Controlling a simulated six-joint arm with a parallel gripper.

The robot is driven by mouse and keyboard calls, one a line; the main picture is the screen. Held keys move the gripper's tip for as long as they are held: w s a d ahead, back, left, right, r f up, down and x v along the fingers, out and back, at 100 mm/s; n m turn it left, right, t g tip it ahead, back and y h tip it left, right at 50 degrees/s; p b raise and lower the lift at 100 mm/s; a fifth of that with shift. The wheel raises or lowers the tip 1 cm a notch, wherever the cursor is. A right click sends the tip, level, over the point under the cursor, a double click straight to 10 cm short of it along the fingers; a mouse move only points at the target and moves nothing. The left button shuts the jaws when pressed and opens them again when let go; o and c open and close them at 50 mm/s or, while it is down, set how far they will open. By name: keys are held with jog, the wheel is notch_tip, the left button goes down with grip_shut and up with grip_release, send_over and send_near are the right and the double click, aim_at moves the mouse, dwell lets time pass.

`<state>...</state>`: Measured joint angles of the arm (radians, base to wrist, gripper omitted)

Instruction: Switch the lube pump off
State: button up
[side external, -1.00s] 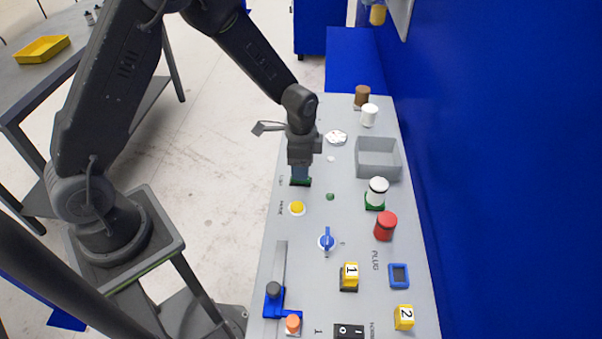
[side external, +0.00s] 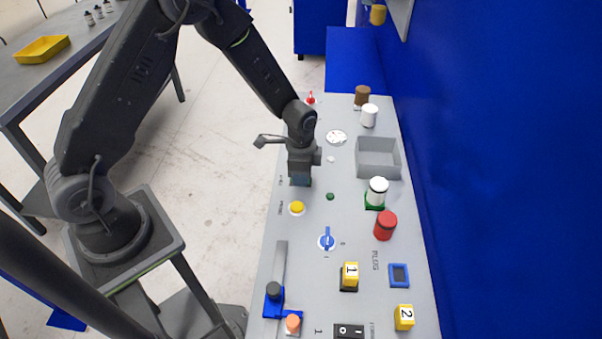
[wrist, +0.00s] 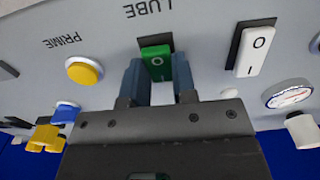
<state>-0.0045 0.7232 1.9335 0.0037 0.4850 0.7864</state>
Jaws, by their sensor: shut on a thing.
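The lube switch (wrist: 156,56) is a small green rocker with a white mark, under the printed word LUBE in the wrist view. My gripper (wrist: 160,80) has its two blue-grey fingers on either side of the green rocker, shut on it. In the side view my gripper (side external: 300,181) points down at the far left part of the panel (side external: 345,215). There the fingers hide most of the switch. I cannot tell from these views which way the rocker is tipped.
A yellow PRIME button (wrist: 84,70) is beside the switch, and a white O/I rocker (wrist: 254,50) is on its other side.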

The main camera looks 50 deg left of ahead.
jog(key=shift+c, duration=1.2)
jog(key=shift+t+h, duration=0.4)
jog(key=o, duration=0.9)
jog(key=r, duration=0.9)
jog(key=s+a+r, duration=0.1)
jog(key=r, duration=0.3)
jog(key=shift+s+a+r, duration=0.1)
jog(key=shift+r, duration=0.3)
